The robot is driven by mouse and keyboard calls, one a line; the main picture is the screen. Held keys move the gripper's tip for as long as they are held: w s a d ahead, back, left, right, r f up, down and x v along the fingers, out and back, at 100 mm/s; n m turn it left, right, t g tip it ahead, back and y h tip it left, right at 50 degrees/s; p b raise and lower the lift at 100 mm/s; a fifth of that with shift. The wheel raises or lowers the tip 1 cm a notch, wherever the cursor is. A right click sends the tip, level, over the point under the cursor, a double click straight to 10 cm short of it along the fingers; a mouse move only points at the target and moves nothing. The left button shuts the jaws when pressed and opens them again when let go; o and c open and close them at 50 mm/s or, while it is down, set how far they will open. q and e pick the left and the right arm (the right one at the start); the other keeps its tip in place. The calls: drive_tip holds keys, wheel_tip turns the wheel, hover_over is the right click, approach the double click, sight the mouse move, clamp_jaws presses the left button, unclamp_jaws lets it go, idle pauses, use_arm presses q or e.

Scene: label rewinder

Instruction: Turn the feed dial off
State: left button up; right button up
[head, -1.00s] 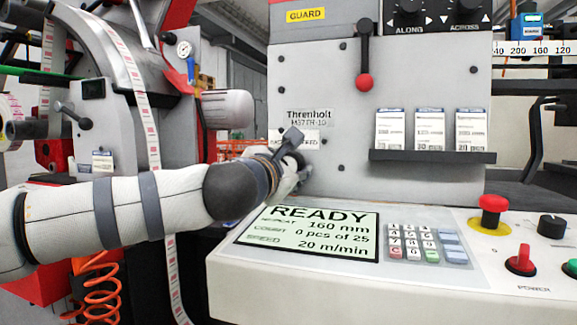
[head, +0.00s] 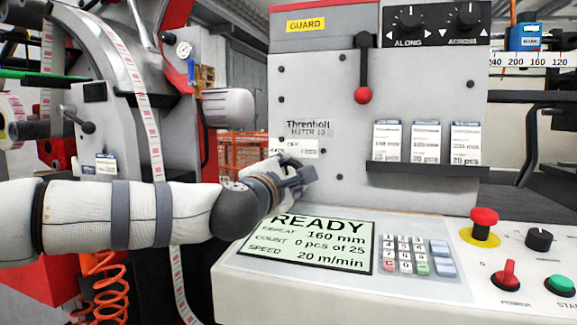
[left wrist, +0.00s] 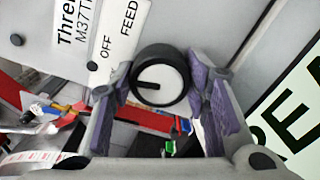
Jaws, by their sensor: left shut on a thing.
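The feed dial (left wrist: 160,78) is a round knob with a black rim, a pale face and a dark pointer line, seen in the left wrist view. Its pointer points to the left of that picture, closer to the OFF word than to FEED on the white label (left wrist: 113,40). My left gripper (left wrist: 162,92) has one purple-grey finger on each side of the dial and is shut on it. In the head view my left gripper (head: 300,178) is against the grey panel, below the label (head: 300,148), and hides the dial. My right gripper is not in view.
The console below has a READY screen (head: 308,243), a keypad (head: 408,255), a red emergency button (head: 483,220) and a red power switch (head: 506,274). A red-knobbed lever (head: 362,95) and a card shelf (head: 430,168) are on the panel. A grey motor (head: 228,105) is above my left arm.

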use_arm(q)
drive_tip(key=shift+r+m+p, duration=0.1)
drive_tip(key=shift+m+p, duration=0.5)
drive_tip(key=shift+m, duration=0.5)
drive_tip(key=o, duration=1.1)
drive_tip(key=shift+o, duration=0.2)
drive_tip(key=v, duration=1.2)
